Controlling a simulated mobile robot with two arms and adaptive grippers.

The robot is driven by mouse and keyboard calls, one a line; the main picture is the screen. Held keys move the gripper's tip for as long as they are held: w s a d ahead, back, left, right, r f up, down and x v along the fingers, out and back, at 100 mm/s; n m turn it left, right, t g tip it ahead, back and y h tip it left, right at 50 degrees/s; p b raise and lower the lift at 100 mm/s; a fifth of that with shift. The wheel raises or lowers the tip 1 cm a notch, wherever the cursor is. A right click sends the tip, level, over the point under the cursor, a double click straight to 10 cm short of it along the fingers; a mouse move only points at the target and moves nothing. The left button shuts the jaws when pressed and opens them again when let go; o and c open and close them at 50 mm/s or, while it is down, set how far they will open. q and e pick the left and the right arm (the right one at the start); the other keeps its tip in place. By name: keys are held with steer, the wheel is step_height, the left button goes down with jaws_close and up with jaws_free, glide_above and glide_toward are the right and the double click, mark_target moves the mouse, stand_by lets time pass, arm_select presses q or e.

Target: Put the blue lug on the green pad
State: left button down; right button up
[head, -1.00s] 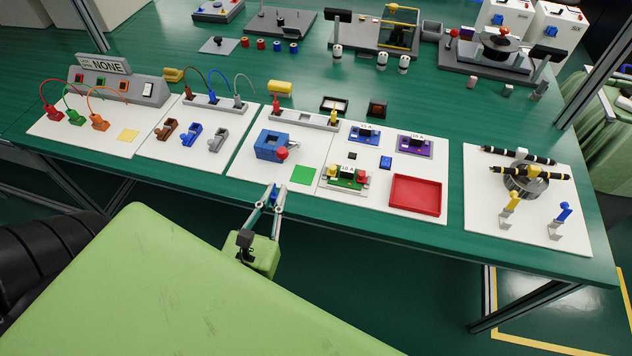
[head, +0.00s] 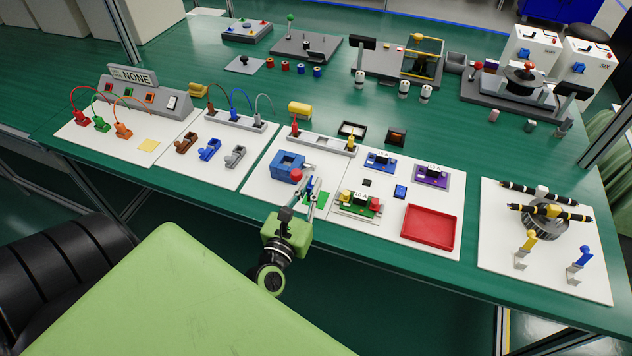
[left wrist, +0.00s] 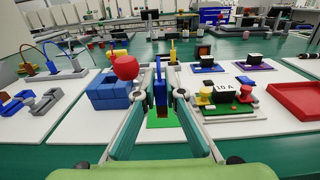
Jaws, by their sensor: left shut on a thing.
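My left gripper (head: 310,187) is shut on a thin upright blue lug (left wrist: 160,92), which has a reddish-brown patch low on it. The lug is mostly hidden between the fingers in the head view. The left gripper also shows in the left wrist view (left wrist: 161,88), with the lug between its fingertips. The green pad (head: 323,198) lies on the white board, under and just beyond the fingertips, partly covered by them. It also shows in the left wrist view (left wrist: 158,121), behind and below the lug. I cannot tell whether the lug touches the pad. My right gripper is not in view.
A blue block with a red ball (head: 287,166) stands close to the left of the gripper. A green 10 A module (head: 357,205) stands close to its right. A grey socket strip (head: 322,140) lies behind. A red tray (head: 430,227) is farther right.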

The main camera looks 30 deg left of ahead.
mark_target(311, 186)
arm_select(q)
steer(key=shift+x, duration=1.25)
steer(key=shift+w+a, duration=0.1)
steer(key=shift+w, duration=0.3)
steer(key=shift+w+a+f, duration=0.1)
steer(key=shift+w+f, duration=0.1)
steer(key=shift+f, duration=0.05)
step_height(311, 186, down, 3)
steer(key=b, duration=0.3)
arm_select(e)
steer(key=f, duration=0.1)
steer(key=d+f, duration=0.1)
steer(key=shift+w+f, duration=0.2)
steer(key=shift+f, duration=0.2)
arm_select(q)
steer(key=shift+f, duration=0.1)
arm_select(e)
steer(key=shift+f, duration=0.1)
arm_select(q)
steer(key=shift+f, duration=0.15)
steer(key=c, duration=2.4)
jaws_free()
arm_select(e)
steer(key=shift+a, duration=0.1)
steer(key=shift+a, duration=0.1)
